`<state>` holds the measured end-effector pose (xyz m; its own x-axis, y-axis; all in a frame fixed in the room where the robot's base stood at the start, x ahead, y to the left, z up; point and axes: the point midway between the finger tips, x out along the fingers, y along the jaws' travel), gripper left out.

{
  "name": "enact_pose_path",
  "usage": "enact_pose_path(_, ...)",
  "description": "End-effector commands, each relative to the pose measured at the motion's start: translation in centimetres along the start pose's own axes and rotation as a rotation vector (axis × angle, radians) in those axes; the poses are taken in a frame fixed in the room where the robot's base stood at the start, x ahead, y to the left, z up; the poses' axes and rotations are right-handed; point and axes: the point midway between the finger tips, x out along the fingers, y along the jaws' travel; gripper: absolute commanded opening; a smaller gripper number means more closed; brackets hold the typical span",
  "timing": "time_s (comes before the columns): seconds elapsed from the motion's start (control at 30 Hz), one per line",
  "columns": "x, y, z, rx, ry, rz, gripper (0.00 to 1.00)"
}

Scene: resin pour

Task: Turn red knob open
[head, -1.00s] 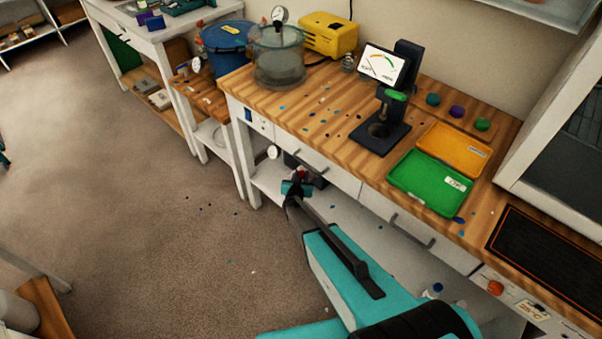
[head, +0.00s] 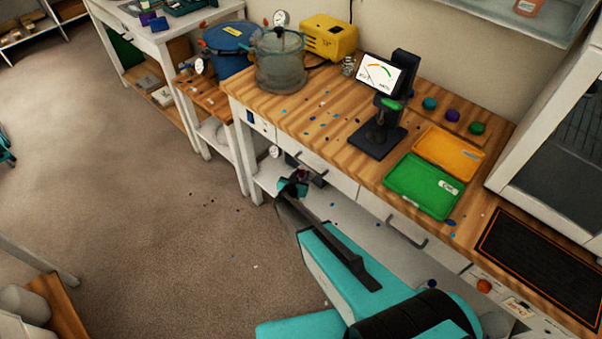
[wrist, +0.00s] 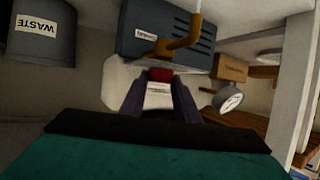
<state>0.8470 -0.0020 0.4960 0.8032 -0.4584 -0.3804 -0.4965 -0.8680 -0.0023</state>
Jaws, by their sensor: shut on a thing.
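The red knob (wrist: 160,71) is in the middle of the wrist view, in front of a dark grey vented unit (wrist: 190,50) with a bent brass pipe. My gripper (wrist: 160,80) has its two fingers either side of the knob and is shut on it. A white label shows between the fingers; its text is too small to read. In the head view my gripper (head: 294,183) is under the workbench's front edge, with only a speck of red at its tip. The fingers hide part of the knob, and I cannot tell how far it is turned.
A round gauge (wrist: 228,98) sits close to the right of my fingers. A cylinder marked WASTE (wrist: 38,30) is at upper left, and a cardboard box (wrist: 230,68) is behind. Above is the wooden workbench (head: 290,100) with drawers. The floor at left is open.

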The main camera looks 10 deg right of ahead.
Motion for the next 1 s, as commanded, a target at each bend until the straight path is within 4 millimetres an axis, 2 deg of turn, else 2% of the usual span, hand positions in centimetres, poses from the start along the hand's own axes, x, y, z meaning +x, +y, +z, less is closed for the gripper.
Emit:
enact_pose_path(0.03, -0.22, -0.45, -0.03, 0.001, -0.003, 0.003, 0.06)
enact_pose_path(1.0, 0.08, -0.96, 0.57, 0.146, -0.005, 0.354, 0.06)
